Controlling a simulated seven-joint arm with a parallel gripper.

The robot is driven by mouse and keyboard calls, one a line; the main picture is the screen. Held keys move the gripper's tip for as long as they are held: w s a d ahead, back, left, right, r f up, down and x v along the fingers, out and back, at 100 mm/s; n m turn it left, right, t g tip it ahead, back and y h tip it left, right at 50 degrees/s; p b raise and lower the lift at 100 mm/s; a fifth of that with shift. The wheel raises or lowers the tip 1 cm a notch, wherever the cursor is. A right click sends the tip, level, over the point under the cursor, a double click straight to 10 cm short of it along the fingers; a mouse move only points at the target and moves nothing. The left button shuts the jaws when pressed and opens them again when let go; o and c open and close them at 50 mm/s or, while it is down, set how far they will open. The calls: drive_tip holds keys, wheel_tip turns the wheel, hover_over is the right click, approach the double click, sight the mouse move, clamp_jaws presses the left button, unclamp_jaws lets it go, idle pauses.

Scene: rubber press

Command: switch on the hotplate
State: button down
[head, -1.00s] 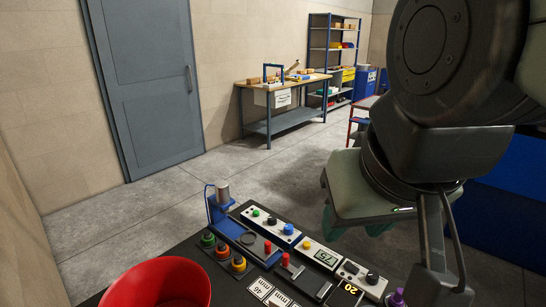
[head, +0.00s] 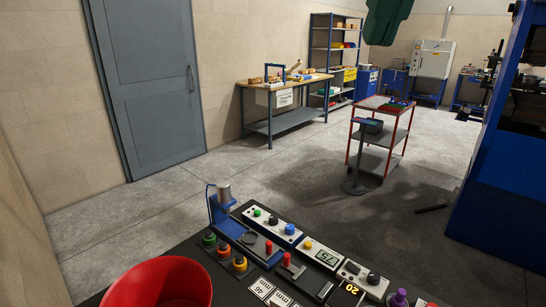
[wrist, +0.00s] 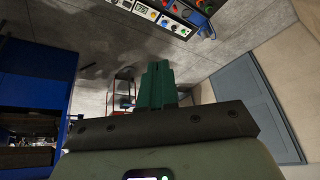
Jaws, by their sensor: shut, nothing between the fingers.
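The bench devices show at the bottom of the head view: a white box with green, black and blue buttons (head: 270,223), a box with a yellow button and a display reading 75 (head: 319,254), and a box with a black knob (head: 362,279). I cannot tell which is the hotplate. Some also show at the top edge of the wrist view, such as the display box (wrist: 140,8). My gripper (head: 386,25) has dark green fingers at the top of the head view, high above and apart from the bench. In the wrist view its fingers (wrist: 157,82) are together and empty.
A red bowl (head: 158,284) stands at the bench's front left. A blue stand with a metal cylinder (head: 222,203) is at the back left, with coloured buttons (head: 223,249) beside it. A red-framed trolley (head: 382,135) and a blue machine (head: 492,205) stand on the floor beyond.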

drive_tip(key=w+d+r+m, duration=0.2)
drive_tip(key=w+r, duration=0.1)
drive_tip(key=w, duration=0.3)
drive_tip(key=m+g+y, duration=0.1)
drive_tip(key=m+g, duration=0.3)
drive_tip(key=m, duration=0.2)
hover_over(348, 264)
drive_tip(key=s+d, duration=0.2)
wheel_tip(348, 264, down, 50)
drive_tip(key=f, duration=0.4)
drive_tip(key=w+a+f, duration=0.1)
drive_tip(key=f, duration=0.8)
drive_tip(key=shift+w+a+f, duration=0.25)
drive_tip(key=shift+f, duration=0.1)
